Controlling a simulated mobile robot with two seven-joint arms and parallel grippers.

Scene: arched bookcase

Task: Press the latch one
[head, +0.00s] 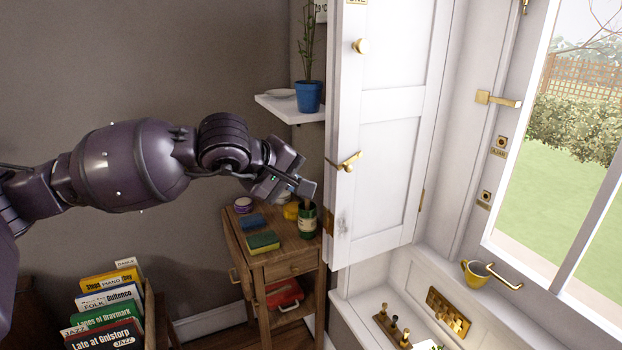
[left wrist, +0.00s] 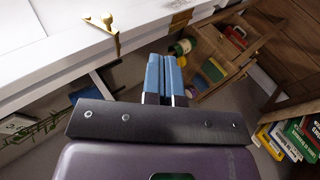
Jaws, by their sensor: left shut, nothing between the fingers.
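The brass latch (head: 348,161) is on the near edge of a white panel door (head: 388,130), below a round brass knob (head: 361,46). A partly cut-off label reading "ONE" (head: 356,2) is at the top of the door. My left gripper (head: 308,188) is just left of and slightly below the latch, apart from it. In the left wrist view the latch (left wrist: 108,22) stands out from the white edge, up and left of the blue-padded fingertips (left wrist: 164,60). The fingers are together with nothing between them. My right gripper is not in view.
A wooden side table (head: 275,250) with sponges and jars stands below my gripper. A shelf (head: 290,106) holds a blue plant pot (head: 308,96). A record crate (head: 150,315) is at lower left. A yellow mug (head: 476,273) sits by the window at right.

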